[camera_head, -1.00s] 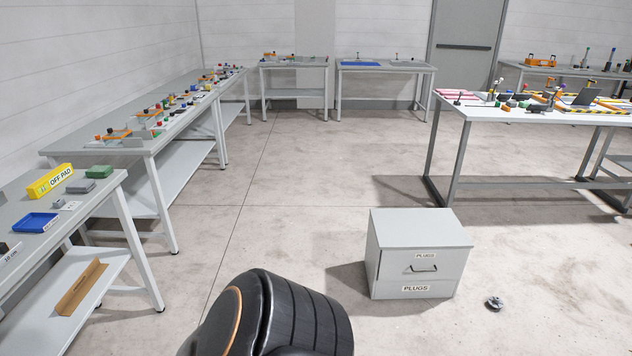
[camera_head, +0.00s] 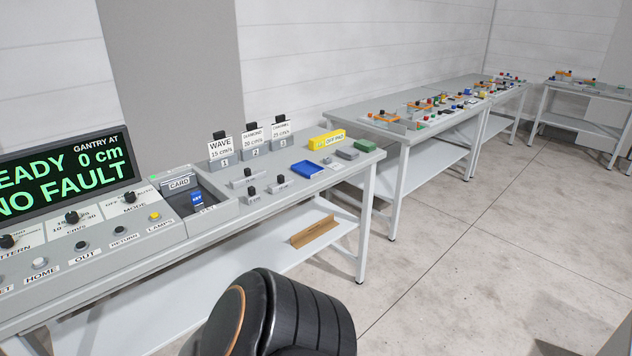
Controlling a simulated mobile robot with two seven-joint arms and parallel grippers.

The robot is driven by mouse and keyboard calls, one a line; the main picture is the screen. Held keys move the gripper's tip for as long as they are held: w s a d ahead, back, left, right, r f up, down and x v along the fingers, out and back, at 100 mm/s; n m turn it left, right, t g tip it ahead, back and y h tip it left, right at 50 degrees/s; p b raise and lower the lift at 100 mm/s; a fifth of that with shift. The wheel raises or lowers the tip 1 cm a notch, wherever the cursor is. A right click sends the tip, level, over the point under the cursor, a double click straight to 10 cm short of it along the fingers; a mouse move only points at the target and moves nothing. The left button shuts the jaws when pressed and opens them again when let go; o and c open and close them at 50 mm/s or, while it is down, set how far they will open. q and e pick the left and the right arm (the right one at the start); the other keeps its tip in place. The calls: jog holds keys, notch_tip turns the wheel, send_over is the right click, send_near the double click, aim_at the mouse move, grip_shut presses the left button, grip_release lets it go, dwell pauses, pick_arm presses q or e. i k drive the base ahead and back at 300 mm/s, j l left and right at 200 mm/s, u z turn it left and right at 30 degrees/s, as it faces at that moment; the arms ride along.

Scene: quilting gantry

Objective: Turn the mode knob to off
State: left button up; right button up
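The mode knob (camera_head: 129,197) is a small black knob at the upper right of the sloped grey control panel (camera_head: 106,262), above the label MODE. Its pointer position is too small to read. The display (camera_head: 66,178) behind the panel reads "GANTRY AT 0 cm", "NO FAULT" and a cut-off "EADY". Another black knob (camera_head: 72,217) sits left of the mode knob, and the pattern knob (camera_head: 7,241) is at the left edge. Neither of my grippers shows. A black rounded part of mine fills the bottom middle.
A card tray (camera_head: 214,213) with a blue card stands right of the panel. A brown angled piece (camera_head: 314,232) lies on the lower shelf. Floor (camera_head: 450,260) at right is clear.

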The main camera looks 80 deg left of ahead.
aim_at(129, 196)
jog(key=u, duration=3.85)
